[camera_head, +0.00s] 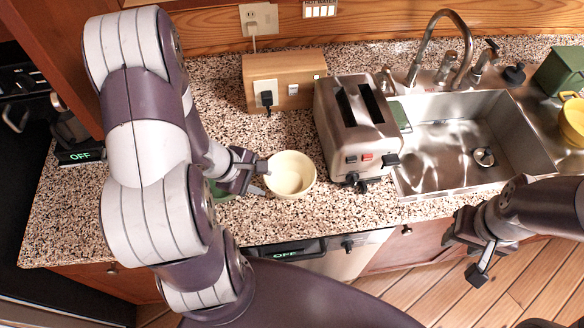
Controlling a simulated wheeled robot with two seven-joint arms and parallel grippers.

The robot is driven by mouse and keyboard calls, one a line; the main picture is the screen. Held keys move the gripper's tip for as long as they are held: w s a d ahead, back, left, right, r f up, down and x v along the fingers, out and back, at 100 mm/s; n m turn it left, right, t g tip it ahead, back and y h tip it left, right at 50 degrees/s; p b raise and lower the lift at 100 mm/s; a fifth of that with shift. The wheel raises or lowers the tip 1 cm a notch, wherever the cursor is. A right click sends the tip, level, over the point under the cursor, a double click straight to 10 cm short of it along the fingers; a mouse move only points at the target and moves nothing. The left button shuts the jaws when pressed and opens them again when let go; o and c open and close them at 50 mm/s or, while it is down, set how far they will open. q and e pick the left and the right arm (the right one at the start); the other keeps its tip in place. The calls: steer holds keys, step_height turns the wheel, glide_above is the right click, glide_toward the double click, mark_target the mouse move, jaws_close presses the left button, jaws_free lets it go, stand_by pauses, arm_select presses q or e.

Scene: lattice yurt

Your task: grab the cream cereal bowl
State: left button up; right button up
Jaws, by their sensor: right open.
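The cream cereal bowl (290,175) stands upright on the speckled counter, left of the toaster. My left gripper (258,178) is at the bowl's left rim, with its fingertips pointing right toward it. I cannot tell whether the fingers touch the rim or whether they are shut on it. My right gripper (464,256) is open and empty, in front of the counter below the sink and well away from the bowl.
A metal toaster (352,125) stands close to the bowl's right. A wooden outlet box (283,80) is behind it. A green item (222,192) is partly hidden under my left gripper. The sink (470,140) is at the right, with a yellow cup (573,122) beyond.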

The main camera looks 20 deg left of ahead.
mark_target(281, 192)
arm_select(q)
steer(key=p+x, duration=0.1)
steer(key=x, duration=0.9)
steer(key=shift+f, duration=0.4)
steer(key=shift+w+d+f, duration=0.1)
steer(key=shift+f, duration=0.05)
steer(key=shift+d, duration=0.15)
steer(key=c, duration=0.6)
jaws_close()
arm_select(e)
steer(key=shift+s+d+r, duration=0.2)
steer(key=shift+s+r, duration=0.55)
steer(key=shift+r, duration=0.05)
